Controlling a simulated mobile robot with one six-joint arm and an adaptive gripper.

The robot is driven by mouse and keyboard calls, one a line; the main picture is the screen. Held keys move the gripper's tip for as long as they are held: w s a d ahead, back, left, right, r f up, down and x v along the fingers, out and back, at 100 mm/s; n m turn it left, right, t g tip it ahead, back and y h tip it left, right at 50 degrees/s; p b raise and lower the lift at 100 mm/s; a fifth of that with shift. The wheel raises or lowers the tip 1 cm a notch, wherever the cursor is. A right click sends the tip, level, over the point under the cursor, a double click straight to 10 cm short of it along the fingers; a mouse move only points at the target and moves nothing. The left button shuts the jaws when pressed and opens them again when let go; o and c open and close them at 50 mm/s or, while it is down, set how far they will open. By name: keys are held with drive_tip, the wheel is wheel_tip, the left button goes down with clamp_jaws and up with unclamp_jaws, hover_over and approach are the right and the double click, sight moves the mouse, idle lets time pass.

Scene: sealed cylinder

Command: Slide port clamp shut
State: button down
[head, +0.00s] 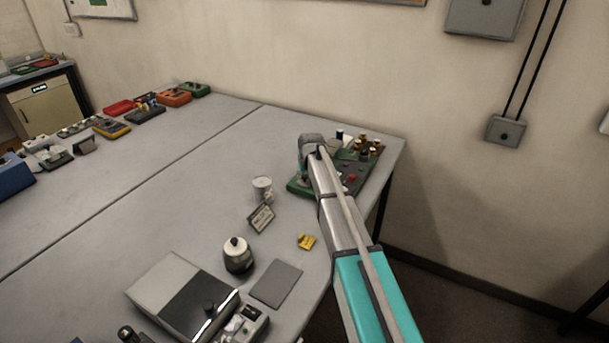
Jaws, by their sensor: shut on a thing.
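My gripper (303,171) is at the left end of a green board (297,187) near the table's right corner. It points down and is shut on a small part there, which I take to be the port clamp. The clamp itself is hidden by the gripper and arm, so I cannot tell how far along it stands. The board carries a red knob (352,178) and several brass-topped dark posts (365,152). My arm covers the middle of the board.
A white mug (262,188), a small sign (261,217), a yellow block (306,241) and a dark jar with a white top (238,257) stand left and in front of the board. A flat grey pad (276,284) lies nearer. The table's middle is clear.

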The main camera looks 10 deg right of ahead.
drive_tip(key=shift+w+d, duration=0.8)
drive_tip(key=shift+w, duration=0.25)
drive_tip(key=shift+w+d, duration=0.75)
drive_tip(key=shift+w, duration=0.3)
drive_tip(key=shift+c, duration=2.1)
unclamp_jaws()
drive_tip(key=shift+w, duration=0.1)
drive_tip(key=shift+s, duration=0.2)
